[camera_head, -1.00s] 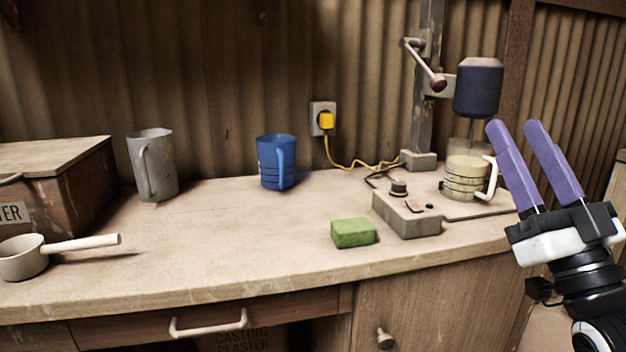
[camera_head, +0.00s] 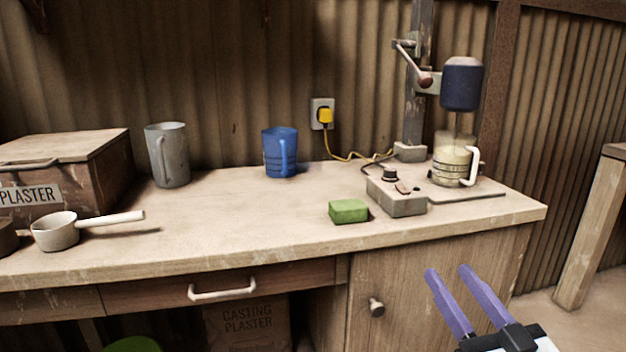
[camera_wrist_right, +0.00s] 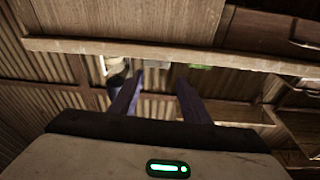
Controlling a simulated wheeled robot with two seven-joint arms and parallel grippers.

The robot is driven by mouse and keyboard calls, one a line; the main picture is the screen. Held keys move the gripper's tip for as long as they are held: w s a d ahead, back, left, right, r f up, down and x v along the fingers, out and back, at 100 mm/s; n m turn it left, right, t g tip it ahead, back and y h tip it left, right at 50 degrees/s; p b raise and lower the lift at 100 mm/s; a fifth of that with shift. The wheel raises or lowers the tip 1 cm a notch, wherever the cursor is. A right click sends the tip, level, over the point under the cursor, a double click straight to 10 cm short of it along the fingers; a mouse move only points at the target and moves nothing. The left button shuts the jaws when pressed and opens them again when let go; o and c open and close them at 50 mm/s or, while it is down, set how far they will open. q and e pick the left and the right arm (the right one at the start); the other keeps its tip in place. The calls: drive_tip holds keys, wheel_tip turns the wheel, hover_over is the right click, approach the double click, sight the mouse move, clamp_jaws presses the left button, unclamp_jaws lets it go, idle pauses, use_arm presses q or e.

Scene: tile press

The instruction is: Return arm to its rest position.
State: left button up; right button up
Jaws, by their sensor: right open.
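My right gripper (camera_head: 448,284) is at the lower right of the head view, in front of the cabinet and below the bench top. Its two purple fingers are apart with nothing between them. It also shows open and empty in the right wrist view (camera_wrist_right: 158,76). My left gripper is not in view.
The bench (camera_head: 250,222) holds a green sponge (camera_head: 348,211), a control box (camera_head: 397,195), a mixer (camera_head: 461,85) above a jug (camera_head: 452,160), a blue jug (camera_head: 280,153), a grey jug (camera_head: 168,156), a ladle (camera_head: 56,231) and a plaster box (camera_head: 98,175).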

drive_tip(key=s+a+f+g, duration=0.3)
drive_tip(key=s+f, duration=0.4)
drive_tip(key=f, duration=0.3)
drive_tip(key=s+a+f+g, duration=0.35)
drive_tip(key=s+f, duration=0.45)
drive_tip(key=f, duration=0.3)
drive_tip(key=s+a+f+g, duration=0.2)
drive_tip(key=s+f+g, duration=0.2)
drive_tip(key=s+f, duration=0.45)
use_arm(q)
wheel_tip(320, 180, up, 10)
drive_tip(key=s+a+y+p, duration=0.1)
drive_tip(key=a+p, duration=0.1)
drive_tip(key=p, duration=1.5)
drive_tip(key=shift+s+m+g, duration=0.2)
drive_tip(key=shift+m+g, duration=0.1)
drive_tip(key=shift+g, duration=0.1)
use_arm(e)
wheel_tip(320, 180, up, 8)
drive_tip(key=d+h, duration=0.1)
drive_tip(key=d, duration=0.1)
drive_tip(key=shift+n+g, duration=0.4)
drive_tip(key=shift+g, duration=0.05)
